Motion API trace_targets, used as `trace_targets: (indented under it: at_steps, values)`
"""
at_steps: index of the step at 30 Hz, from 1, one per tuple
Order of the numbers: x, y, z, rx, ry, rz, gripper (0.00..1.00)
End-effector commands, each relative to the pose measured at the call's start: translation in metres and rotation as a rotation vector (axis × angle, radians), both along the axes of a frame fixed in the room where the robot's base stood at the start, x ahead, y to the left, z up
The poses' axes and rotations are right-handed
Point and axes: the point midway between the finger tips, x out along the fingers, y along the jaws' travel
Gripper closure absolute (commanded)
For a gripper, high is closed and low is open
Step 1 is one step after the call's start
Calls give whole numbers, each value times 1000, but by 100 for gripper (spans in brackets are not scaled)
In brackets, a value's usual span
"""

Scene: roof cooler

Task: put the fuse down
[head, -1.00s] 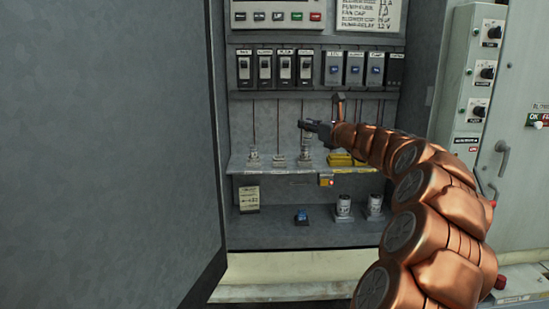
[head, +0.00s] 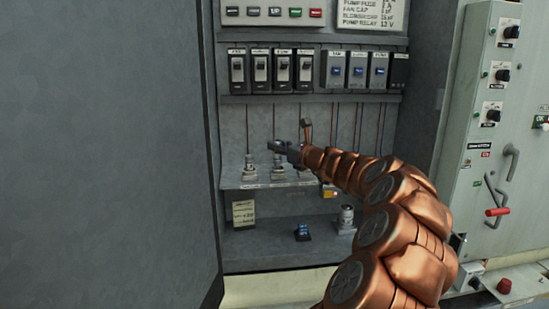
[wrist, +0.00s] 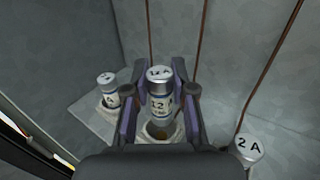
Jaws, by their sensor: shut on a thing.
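In the wrist view, my gripper (wrist: 158,95) is shut on a silver-topped fuse (wrist: 159,100) with a pale label. The fuse stands upright between the two fingers, its lower end at a round socket (wrist: 155,132); I cannot tell whether it is fully seated. In the head view, my gripper (head: 277,147) is over the middle position of the upper shelf (head: 262,186), with the held fuse (head: 277,161) below its tips. Another fuse (wrist: 107,88) stands in a holder to the left. A fuse marked 2 A (wrist: 245,150) is to the right.
Thin brown wires (wrist: 200,60) hang down close to the fingers. A row of switches (head: 282,68) is above. A large grey panel (head: 110,150) bounds the left.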

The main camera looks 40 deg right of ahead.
Motion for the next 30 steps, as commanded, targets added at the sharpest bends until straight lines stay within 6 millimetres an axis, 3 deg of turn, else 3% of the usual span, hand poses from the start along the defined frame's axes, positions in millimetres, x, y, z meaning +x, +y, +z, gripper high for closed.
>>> trace_targets:
  at_steps: [6, 14, 15, 22, 30]
  values:
    - [0, 0, -27, 2, 0, 1, 100]
    - [1, 2, -32, -1, 0, 3, 100]
    - [2, 2, -32, -1, 0, 3, 74]
    - [2, 3, -32, -1, 1, 5, 50]
    - [2, 3, -32, -1, 0, 5, 50]
